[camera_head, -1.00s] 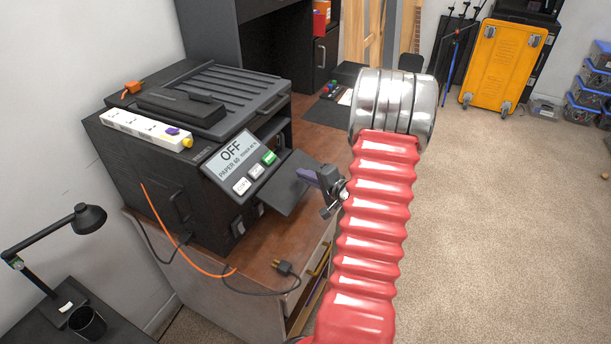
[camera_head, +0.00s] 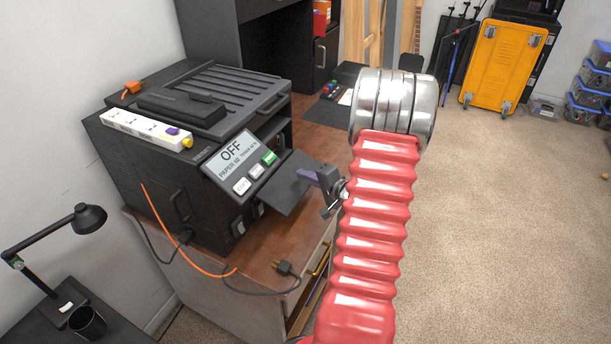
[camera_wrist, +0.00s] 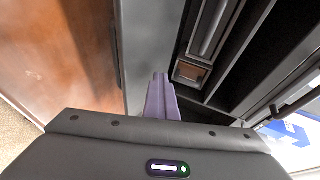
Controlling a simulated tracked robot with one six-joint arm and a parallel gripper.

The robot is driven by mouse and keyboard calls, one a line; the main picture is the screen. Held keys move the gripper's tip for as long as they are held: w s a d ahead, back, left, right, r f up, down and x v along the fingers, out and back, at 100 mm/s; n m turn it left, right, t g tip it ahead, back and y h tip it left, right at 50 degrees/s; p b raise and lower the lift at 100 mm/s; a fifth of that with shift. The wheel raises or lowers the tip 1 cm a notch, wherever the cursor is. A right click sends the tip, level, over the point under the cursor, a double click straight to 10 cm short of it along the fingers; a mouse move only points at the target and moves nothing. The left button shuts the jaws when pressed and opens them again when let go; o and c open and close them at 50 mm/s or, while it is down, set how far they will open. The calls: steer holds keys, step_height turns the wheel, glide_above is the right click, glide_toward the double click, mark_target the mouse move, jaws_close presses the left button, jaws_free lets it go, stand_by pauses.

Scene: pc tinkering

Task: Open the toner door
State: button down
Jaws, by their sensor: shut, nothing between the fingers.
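The black printer (camera_head: 150,165) stands on a brown desk, and its screen (camera_head: 232,158) reads OFF. A panel with a handle (camera_head: 180,206) is on its left side and looks shut; I cannot tell whether this is the toner door. A flat grey flap (camera_head: 283,188) sticks out of the front. My gripper (camera_head: 305,174) is just right of this flap, partly behind my red arm. Its purple fingers (camera_wrist: 160,80) are shut and empty in the wrist view. They point along a grey panel beside the printer's dark recess (camera_wrist: 215,60). Contact cannot be told.
A white power strip (camera_head: 147,129) lies on top of the printer. An orange cable (camera_head: 165,220) hangs down its side, and a black plug (camera_head: 283,268) lies on the desk (camera_head: 250,250). A lamp (camera_head: 88,218) and a cup stand at lower left. Open carpet lies right.

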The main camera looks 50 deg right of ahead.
steer(key=c, duration=2.5)
jaws_free()
steer(key=o, duration=0.4)
steer(key=v, duration=1.3)
steer(key=shift+s, duration=0.45)
